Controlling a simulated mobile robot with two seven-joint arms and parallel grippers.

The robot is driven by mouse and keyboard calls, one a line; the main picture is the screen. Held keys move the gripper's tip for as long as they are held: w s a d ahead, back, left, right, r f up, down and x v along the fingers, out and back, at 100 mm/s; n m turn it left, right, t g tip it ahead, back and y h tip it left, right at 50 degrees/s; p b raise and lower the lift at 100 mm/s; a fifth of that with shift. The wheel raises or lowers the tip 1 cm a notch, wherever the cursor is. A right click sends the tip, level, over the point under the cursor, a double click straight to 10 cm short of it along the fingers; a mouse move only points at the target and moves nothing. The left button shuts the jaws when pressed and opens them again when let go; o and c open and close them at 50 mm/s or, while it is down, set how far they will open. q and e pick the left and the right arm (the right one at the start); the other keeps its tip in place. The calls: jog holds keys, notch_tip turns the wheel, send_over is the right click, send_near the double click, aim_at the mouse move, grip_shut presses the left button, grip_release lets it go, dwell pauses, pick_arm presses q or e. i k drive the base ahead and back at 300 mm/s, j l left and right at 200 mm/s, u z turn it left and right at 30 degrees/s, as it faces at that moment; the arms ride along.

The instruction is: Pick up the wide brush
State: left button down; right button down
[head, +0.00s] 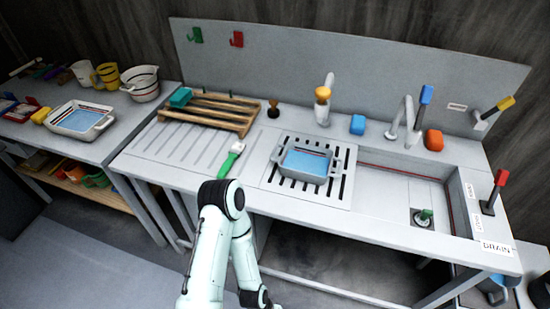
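A brush with a green handle and a white end (232,158) lies on the worktop near its front edge, left of the slotted drain panel. It lies at a slant, with the white end toward the back. I cannot tell for sure whether it is the wide brush. One of my arms rises from the bottom centre, its bent joint just in front of and below the brush. No gripper fingers show on it. My other arm is not in view.
A grey tub of blue water (308,178) stands on the slotted panel (335,191). A wooden rack (222,122) holding a teal block (181,97) is behind the brush. Taps and the sink (400,187) are at right. A side table at left holds another tub (99,122), mugs and a bucket (146,92).

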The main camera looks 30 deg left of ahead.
aim_at(236, 150)
jog(key=u, duration=1.45)
